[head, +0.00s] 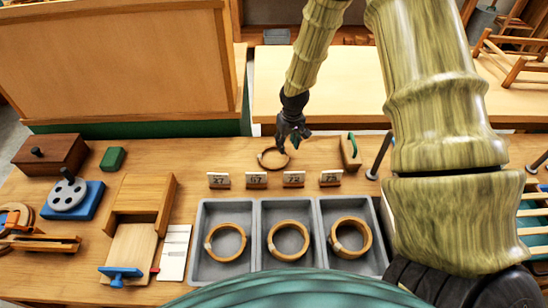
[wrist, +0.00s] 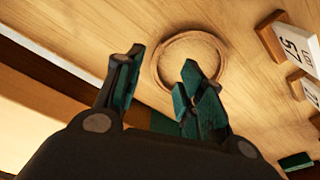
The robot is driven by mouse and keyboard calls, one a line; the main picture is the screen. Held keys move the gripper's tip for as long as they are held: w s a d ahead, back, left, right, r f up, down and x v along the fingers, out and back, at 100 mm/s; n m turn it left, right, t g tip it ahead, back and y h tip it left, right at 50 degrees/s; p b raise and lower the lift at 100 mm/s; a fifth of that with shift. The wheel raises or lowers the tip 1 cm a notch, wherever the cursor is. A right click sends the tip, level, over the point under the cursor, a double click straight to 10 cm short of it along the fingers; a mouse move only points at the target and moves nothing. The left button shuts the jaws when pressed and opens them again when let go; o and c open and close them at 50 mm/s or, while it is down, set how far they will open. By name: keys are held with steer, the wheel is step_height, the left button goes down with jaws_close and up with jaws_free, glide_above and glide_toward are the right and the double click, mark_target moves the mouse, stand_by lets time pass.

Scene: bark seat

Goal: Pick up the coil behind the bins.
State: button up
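A thin brown coil (head: 274,168) lies flat on the wooden bench behind the bins and the row of number cards. My gripper (head: 288,148) is over the coil's far right part, pointing down, and partly covers it. In the wrist view, my gripper (wrist: 162,60) is open and its teal fingers are apart with nothing between them. The coil (wrist: 155,66) shows beyond the fingertips. The right finger overlaps the ring's opening, and the left finger is outside the ring. I cannot tell how high the fingertips are above the bench.
Number cards (head: 256,180) stand between the coil and three grey bins (head: 254,272), each holding a larger coil. A wooden block with a green handle (head: 350,152) stands right of the coil. A dark post (head: 379,156) is farther right.

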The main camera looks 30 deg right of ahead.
mark_target(286, 153)
steer(key=shift+w+d+f+p, duration=0.15)
steer(key=shift+f+p, duration=0.4)
steer(key=shift+f, duration=0.8)
steer(key=shift+w+f+p, duration=0.25)
steer(key=shift+f+p, duration=0.3)
steer(key=shift+f, duration=0.75)
jaws_close()
